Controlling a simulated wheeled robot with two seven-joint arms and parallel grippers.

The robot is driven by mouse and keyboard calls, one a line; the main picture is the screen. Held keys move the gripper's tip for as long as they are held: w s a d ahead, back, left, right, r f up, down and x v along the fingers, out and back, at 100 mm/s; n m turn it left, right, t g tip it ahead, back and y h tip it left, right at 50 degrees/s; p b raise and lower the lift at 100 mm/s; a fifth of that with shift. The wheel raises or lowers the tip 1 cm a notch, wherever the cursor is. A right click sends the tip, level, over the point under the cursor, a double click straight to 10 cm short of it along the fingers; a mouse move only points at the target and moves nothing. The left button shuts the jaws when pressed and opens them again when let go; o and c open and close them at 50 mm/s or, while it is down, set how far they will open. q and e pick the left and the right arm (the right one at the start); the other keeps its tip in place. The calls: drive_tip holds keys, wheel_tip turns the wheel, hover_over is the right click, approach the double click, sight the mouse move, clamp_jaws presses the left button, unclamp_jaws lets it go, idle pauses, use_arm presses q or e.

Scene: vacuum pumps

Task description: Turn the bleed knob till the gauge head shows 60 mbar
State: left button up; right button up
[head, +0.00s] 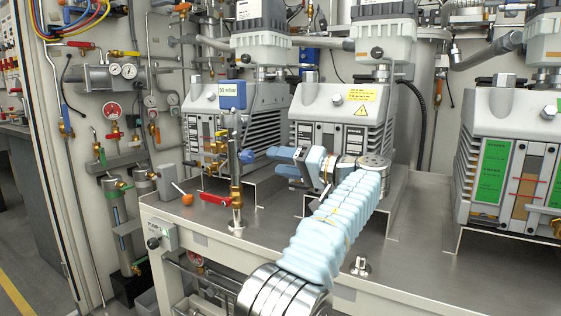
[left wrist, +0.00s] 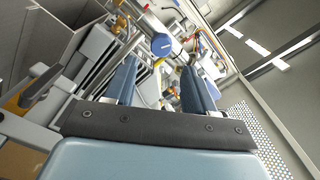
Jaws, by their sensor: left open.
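The gauge head (head: 233,95) is a blue box on top of an upright brass and steel valve post (head: 236,180). Its green display seems to read 50 mbar, but the digits are very small. The blue bleed knob (head: 246,156) sticks out on the right side of the post. My left gripper (head: 267,163) is just right of the knob, pointing at it with open fingers. In the left wrist view a round blue face, apparently the knob (left wrist: 162,45), shows beyond and between the open fingertips (left wrist: 160,75). The knob looks apart from the fingers. My right gripper is not in view.
Vacuum pumps (head: 340,125) stand close behind my gripper, another (head: 515,155) at the right. The steel bench (head: 420,245) is clear at front right.

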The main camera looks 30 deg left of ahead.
sight(251, 157)
use_arm(q)
drive_tip(key=m+p, duration=0.3)
drive_tip(key=m, duration=0.8)
drive_tip(key=m+p, duration=0.4)
drive_tip(key=m, duration=0.8)
drive_tip(key=a+m+p, duration=0.1)
drive_tip(key=m+p, duration=0.3)
drive_tip(key=m, duration=0.7)
drive_tip(key=shift+m, duration=0.3)
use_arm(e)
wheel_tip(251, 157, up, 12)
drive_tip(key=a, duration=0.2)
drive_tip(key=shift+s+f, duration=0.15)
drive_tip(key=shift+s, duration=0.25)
use_arm(q)
drive_tip(key=shift+a, duration=0.15)
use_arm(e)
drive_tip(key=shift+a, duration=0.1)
